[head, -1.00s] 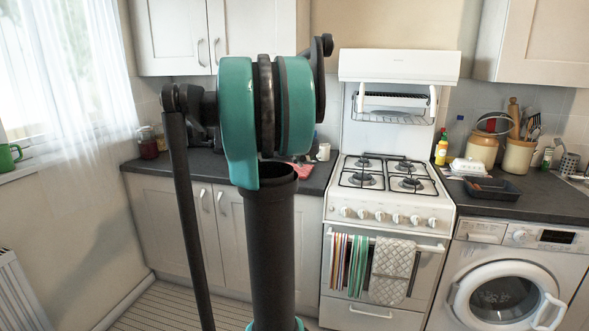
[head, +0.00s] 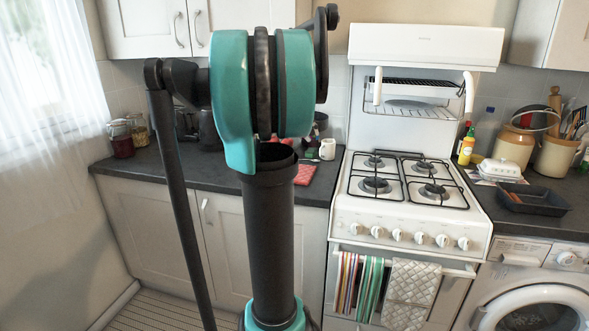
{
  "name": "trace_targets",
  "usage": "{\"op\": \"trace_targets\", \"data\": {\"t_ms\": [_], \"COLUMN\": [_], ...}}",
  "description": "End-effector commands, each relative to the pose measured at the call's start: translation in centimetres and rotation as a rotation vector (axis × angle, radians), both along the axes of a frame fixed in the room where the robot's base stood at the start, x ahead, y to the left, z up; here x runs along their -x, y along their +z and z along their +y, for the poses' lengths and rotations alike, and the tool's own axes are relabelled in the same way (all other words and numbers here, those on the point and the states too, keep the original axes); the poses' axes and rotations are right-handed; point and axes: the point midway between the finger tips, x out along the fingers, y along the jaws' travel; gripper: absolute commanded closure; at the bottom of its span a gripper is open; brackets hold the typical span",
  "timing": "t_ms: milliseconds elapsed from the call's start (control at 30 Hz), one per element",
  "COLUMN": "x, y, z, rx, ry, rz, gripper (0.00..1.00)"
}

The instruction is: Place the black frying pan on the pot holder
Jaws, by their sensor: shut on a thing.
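A red cloth-like pad (head: 305,174), which looks like the pot holder, lies on the dark worktop left of the cooker, partly hidden by my arm. A dark round-edged object (head: 319,127) shows just right of my arm, above the pad and near the white mug. It is mostly hidden, and I cannot tell whether it is the black frying pan. No frying pan shows clearly elsewhere. My arm stands in front of the worktop in the middle of the view. My gripper is not visible.
A white mug (head: 327,149) stands behind the pad. The white gas cooker (head: 410,215) is to the right, its burners empty. A black tray (head: 531,198) sits on the right worktop. Jars (head: 122,138) stand at the left back. The left worktop's front is clear.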

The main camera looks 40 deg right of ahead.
Motion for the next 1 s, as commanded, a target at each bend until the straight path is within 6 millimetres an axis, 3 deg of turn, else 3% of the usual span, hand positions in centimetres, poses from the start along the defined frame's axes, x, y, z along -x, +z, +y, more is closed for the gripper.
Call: {"op": "trace_targets", "data": {"t_ms": [167,700,1000], "x": [0.0,0.0,0.0], "y": [-2.0,-13.9,-16.6], "z": [0.0,0.0,0.0], "rx": [0.002,0.002,0.002], "ry": [0.0,0.0,0.0], "rz": [-0.001,-0.001,-0.001], "gripper": [1.0,1.0,1.0]}}
